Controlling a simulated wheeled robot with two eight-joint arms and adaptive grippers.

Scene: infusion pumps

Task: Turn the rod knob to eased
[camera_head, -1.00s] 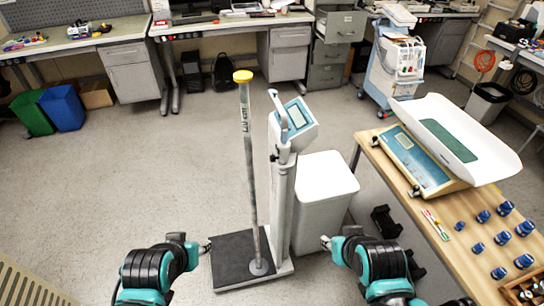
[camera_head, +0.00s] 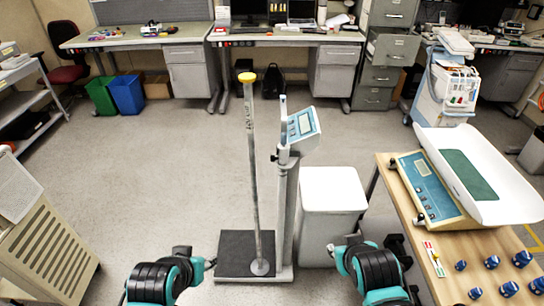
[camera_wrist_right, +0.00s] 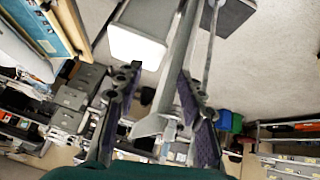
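A white column scale (camera_head: 286,215) stands on the floor in the middle, with a tilted display head (camera_head: 301,127) and a dark base plate (camera_head: 238,252). A small dark knob (camera_head: 274,158) shows on the column's left side below the display. My left gripper (camera_head: 208,263) is low, left of the base; its fingers are too small to read. My right gripper (camera_head: 333,248) is low, right of the column. In the right wrist view its fingers (camera_wrist_right: 158,90) are spread and empty.
A white bin (camera_head: 331,190) stands right behind the column. A wooden table (camera_head: 408,215) with a baby scale (camera_head: 470,180) and several blue items is at the right. A beige slatted cabinet (camera_head: 45,255) is at the left. The floor left of the scale is clear.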

